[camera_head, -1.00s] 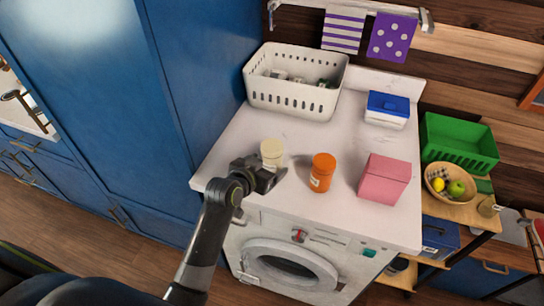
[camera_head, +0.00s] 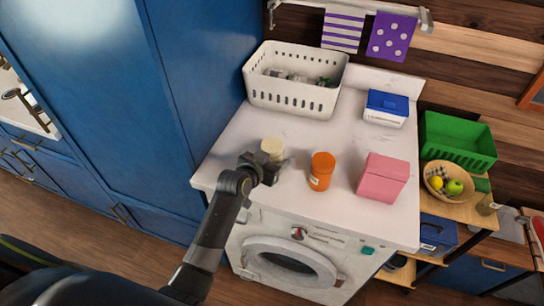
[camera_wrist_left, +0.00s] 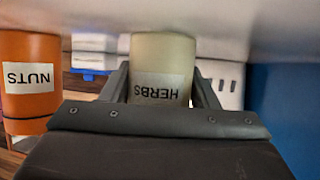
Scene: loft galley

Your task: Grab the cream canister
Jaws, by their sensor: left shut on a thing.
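The cream canister (camera_head: 271,147) stands upright near the front left of the white counter. My left gripper (camera_head: 268,163) is at it from the front, fingers low on its sides, and hides its lower part. In the left wrist view, which is upside down, the canister (camera_wrist_left: 163,55) carries a label reading HERBS. It sits between the two fingers (camera_wrist_left: 162,88), which are shut on it. Whether its base is clear of the counter cannot be told. My right gripper is in neither view.
An orange NUTS canister (camera_head: 321,171) stands close to the right, then a pink box (camera_head: 383,178). A white basket (camera_head: 290,97) with items and a blue-lidded container (camera_head: 386,108) stand at the back. A tall blue cabinet (camera_head: 200,70) rises at left. The counter's middle is clear.

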